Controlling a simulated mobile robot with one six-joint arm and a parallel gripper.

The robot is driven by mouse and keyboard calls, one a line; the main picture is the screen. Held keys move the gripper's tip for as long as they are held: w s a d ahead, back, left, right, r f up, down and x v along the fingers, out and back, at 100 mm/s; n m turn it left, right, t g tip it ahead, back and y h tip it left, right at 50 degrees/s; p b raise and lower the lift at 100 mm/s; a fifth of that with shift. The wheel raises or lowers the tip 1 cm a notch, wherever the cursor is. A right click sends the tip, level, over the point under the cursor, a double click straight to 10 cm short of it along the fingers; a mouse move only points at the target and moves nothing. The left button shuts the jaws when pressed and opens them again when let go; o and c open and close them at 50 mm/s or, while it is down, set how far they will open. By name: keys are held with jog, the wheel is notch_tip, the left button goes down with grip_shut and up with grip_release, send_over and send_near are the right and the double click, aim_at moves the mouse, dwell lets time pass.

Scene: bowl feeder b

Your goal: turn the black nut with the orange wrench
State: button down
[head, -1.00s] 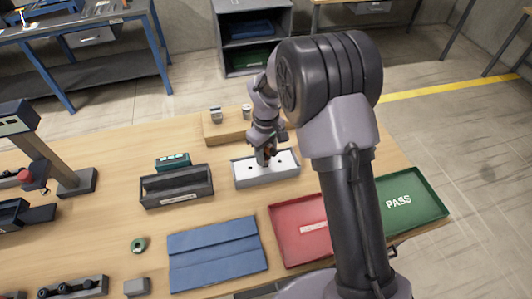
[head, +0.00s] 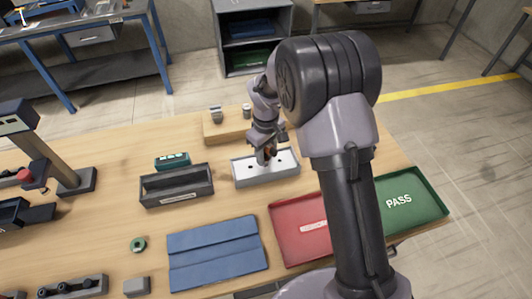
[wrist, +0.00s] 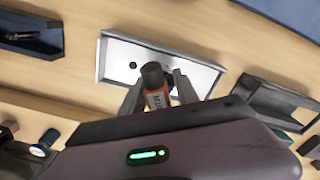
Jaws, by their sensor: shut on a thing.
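In the head view my gripper (head: 265,156) is over the white-topped tray (head: 245,177), which has dark round holes. The tray also shows beyond the fingers in the wrist view (wrist: 118,72). Whether the cylinder touches the tray I cannot tell. I can make out no orange wrench and no black nut.
A dark open bin (head: 158,198) stands left of the white-topped tray, with a teal item (head: 173,160) behind it. A red tray (head: 284,222) and a green PASS tray (head: 425,211) lie front right. A blue mat (head: 215,256) lies in front. A wooden block (head: 228,131) stands behind.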

jog(key=shift+f+b, duration=0.5)
jog(key=shift+f, duration=0.3)
dwell(0.5)
jog(key=shift+m+b, duration=0.4)
jog(key=shift+m, duration=0.7)
jog(key=shift+r+n+p, duration=0.1)
jog(key=shift+n+p, duration=0.25)
jog(key=shift+n, duration=0.05)
jog(key=shift+n, duration=0.4)
